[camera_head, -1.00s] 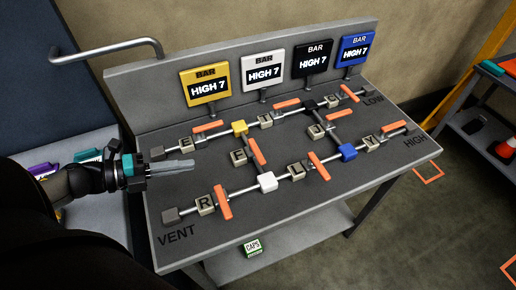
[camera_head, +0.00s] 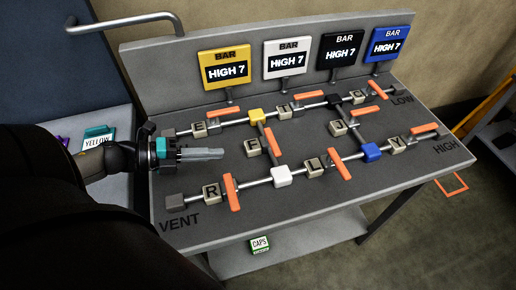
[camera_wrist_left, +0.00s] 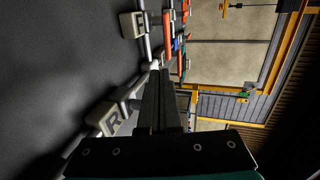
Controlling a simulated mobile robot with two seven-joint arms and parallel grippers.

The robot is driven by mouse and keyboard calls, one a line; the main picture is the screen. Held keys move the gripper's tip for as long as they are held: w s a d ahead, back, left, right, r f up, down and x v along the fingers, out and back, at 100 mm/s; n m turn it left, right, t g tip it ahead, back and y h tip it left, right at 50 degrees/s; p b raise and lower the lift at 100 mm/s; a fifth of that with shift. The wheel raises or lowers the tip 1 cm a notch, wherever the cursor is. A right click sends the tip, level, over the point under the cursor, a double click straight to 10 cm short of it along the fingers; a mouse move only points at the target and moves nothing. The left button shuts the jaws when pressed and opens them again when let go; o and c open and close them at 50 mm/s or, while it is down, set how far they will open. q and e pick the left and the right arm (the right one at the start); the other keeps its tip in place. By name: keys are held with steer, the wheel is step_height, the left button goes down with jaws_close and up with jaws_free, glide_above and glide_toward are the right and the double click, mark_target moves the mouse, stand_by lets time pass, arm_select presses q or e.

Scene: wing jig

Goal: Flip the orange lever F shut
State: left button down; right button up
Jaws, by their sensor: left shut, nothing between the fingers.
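The orange lever F (camera_head: 273,146) sits beside the beige block marked F (camera_head: 252,147), on the short pipe between the yellow block (camera_head: 256,115) and the white block (camera_head: 281,176). It lies roughly along that pipe. My left gripper (camera_head: 220,154) is shut and empty, its tips pointing right, a short way left of block F in the head view. In the left wrist view its fingers (camera_wrist_left: 161,74) are together, with block R (camera_wrist_left: 108,118) beside them. I cannot tell lever F apart in that view. My right gripper is not in view.
Other orange levers stand near, such as those by block R (camera_head: 231,192) and block E (camera_head: 223,111). A raised back panel (camera_head: 165,70) carries several displays, all reading HIGH 7. A CAPS box (camera_head: 260,244) is on the lower shelf.

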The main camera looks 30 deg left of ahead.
arm_select(q)
glide_toward(272, 145)
steer(key=x, duration=0.3)
steer(key=f+b+x, duration=0.1)
steer(key=x, duration=0.1)
steer(key=shift+s+d+f, duration=0.1)
steer(key=shift+s+d, duration=0.05)
steer(key=shift+s, duration=0.05)
steer(key=shift+w+d, duration=0.4)
